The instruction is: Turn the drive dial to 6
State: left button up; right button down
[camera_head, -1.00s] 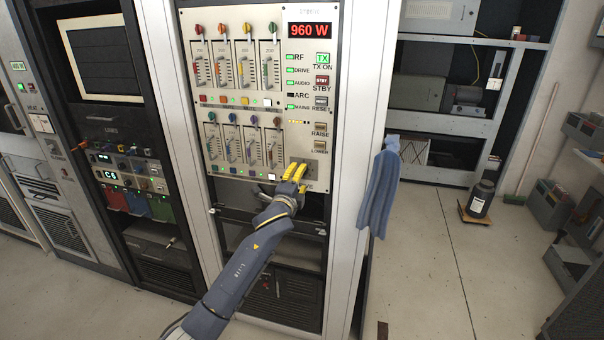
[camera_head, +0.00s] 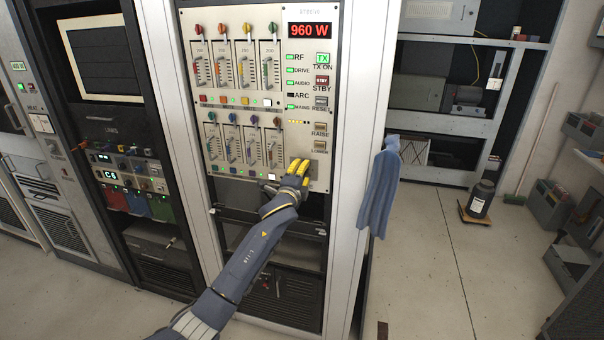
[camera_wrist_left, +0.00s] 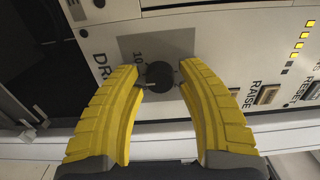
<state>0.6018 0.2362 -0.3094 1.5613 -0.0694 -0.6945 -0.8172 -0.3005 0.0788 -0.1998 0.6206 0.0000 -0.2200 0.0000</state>
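The drive dial (camera_wrist_left: 158,76) is a small black knob with a pale pointer mark on a grey square plate. A "10" and part of the word "DRIVE" show beside it in the left wrist view. My left gripper (camera_wrist_left: 160,72) has its two yellow fingers on either side of the dial, with narrow gaps between the fingertips and the knob. It looks open. In the head view my left gripper (camera_head: 298,166) is at the lower right of the transmitter panel (camera_head: 262,12) and covers the dial. The number the pointer faces cannot be read. My right gripper is not in view.
The RAISE button (camera_wrist_left: 267,94) and the LOWER button (camera_head: 320,144) sit close to the dial. Several slider levers (camera_head: 250,150) are to its left. A red display (camera_head: 309,30) reads 960 W. A blue cloth (camera_head: 380,190) hangs on the rack's right edge.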

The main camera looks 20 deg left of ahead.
pick_arm(q)
grip_shut()
jog(key=shift+n, duration=4.3)
jog(key=shift+o, duration=1.8)
grip_release()
